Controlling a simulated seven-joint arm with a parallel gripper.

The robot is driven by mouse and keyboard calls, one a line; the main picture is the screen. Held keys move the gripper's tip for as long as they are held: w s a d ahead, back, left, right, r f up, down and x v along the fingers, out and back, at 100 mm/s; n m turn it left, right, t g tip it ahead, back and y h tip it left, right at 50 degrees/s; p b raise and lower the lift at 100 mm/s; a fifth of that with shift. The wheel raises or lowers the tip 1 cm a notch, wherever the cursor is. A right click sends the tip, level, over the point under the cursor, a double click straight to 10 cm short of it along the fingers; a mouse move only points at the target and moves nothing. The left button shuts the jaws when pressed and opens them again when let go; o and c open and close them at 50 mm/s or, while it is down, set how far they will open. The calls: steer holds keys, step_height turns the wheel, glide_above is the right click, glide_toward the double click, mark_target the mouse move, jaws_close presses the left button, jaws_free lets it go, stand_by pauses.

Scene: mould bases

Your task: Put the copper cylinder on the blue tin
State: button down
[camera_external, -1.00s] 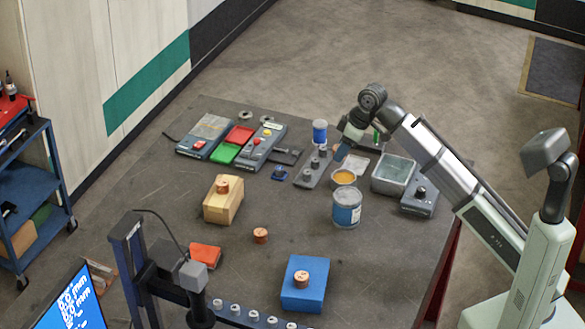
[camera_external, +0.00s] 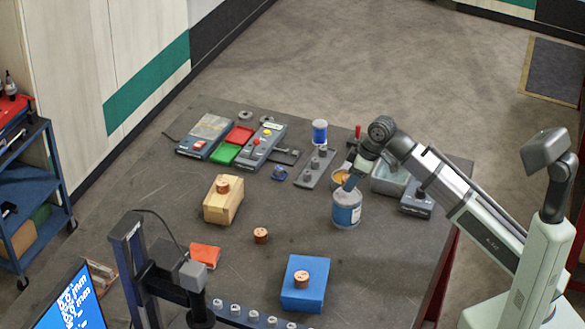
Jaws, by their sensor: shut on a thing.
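The blue tin (camera_external: 347,210) stands upright on the dark table, right of the middle, with a white and blue label. My gripper (camera_external: 350,183) is at the top of this tin and covers part of its rim. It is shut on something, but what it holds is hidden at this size. Three copper cylinders show away from my gripper: one on a wooden block (camera_external: 223,205), one copper cylinder (camera_external: 260,235) on the bare table, and one on a blue block (camera_external: 291,297).
A small blue and white can (camera_external: 319,132) stands beyond a grey strip with knobs (camera_external: 314,169). A red block (camera_external: 205,256) lies front left. The table between is clear.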

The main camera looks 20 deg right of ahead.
steer(key=shift+f, duration=1.35)
steer(key=shift+f, duration=0.2)
steer(key=c, duration=0.6)
jaws_free()
steer(key=v, duration=1.2)
steer(key=shift+r, duration=0.2)
steer(key=shift+o, duration=0.2)
